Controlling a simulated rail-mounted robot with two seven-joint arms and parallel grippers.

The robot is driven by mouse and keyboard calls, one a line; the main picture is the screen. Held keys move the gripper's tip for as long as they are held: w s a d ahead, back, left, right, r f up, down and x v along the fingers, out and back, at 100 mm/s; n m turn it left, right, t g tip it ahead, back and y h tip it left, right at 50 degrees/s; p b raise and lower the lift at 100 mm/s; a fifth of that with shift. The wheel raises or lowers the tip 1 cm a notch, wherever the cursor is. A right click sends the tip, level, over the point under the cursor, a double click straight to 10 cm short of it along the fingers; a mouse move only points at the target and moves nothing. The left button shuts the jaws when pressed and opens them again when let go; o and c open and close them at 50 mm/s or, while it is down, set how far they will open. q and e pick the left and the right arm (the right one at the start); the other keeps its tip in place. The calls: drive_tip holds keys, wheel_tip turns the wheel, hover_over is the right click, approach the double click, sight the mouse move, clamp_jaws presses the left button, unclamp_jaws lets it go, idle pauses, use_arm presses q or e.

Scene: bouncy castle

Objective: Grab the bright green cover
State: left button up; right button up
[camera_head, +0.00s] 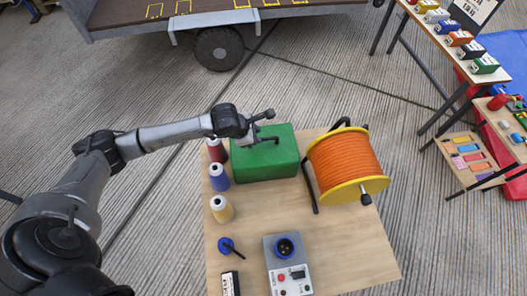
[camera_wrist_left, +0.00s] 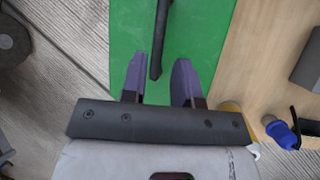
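The bright green cover (camera_head: 262,165) is a box-like block at the back of the wooden table (camera_head: 345,245), with a dark bar handle on top. My left gripper (camera_head: 268,126) is over its back part. In the left wrist view the green cover (camera_wrist_left: 210,30) fills the middle. There my left gripper (camera_wrist_left: 160,68) is open, with the dark handle (camera_wrist_left: 158,42) running between its two fingertips. A gap shows on each side of the handle, and nothing is gripped. The exact height above the cover is hard to tell. My right gripper is not in view.
An orange cable reel (camera_head: 345,165) with yellow rims stands right of the cover. Red, blue (camera_head: 219,177) and yellow (camera_head: 222,208) spools line the left edge. A grey switch box (camera_head: 288,268) is at the front. A shelf with coloured boxes (camera_head: 458,38) stands far right.

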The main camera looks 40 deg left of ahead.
sight(264, 139)
use_arm(q)
drive_tip(key=shift+b+x, duration=0.7)
drive_tip(key=shift+x, duration=2.55)
drive_tip(key=shift+w+r, duration=0.1)
clamp_jaws()
